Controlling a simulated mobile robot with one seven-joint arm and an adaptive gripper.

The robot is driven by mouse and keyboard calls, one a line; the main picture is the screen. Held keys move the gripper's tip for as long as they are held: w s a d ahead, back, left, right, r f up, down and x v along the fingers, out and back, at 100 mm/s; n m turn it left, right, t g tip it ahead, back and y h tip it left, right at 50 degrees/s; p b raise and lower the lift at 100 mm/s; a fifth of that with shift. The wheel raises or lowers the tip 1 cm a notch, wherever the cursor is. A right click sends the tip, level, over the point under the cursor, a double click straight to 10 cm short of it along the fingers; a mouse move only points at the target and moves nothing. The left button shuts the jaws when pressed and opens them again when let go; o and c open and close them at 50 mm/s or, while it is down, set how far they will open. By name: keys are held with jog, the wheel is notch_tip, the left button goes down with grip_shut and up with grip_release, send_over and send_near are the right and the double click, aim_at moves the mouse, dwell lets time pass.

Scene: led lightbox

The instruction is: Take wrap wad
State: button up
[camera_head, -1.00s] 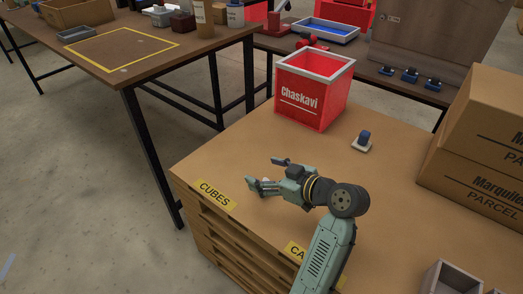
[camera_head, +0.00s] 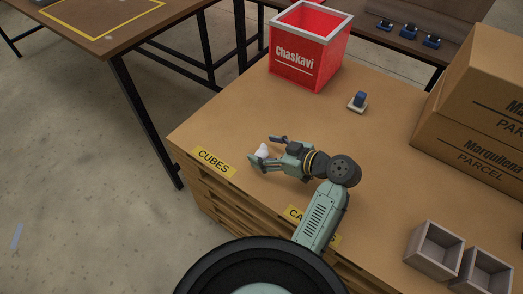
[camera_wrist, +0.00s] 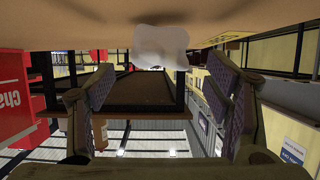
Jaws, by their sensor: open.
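A small crumpled white wad (camera_head: 263,151) lies on the brown tabletop (camera_head: 225,115) near its left edge, just behind the yellow CUBES label. My gripper (camera_head: 267,150) is low over the table, its fingers spread and pointing left, with the wad at the mouth between the fingertips. In the wrist view the pale wad (camera_wrist: 161,47) is at upper centre, ahead of and between the two open fingers (camera_wrist: 160,85). I cannot tell whether either finger touches it.
A red Chaskavi bin (camera_head: 307,50) stands at the back of the table. Cardboard parcels (camera_head: 470,140) fill the right side, and grey open boxes (camera_head: 434,249) stand at front right. The tabletop around my gripper is otherwise clear.

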jog(key=shift+x, duration=1.3)
jog(key=shift+c, duration=0.4)
jog(key=c, duration=0.9)
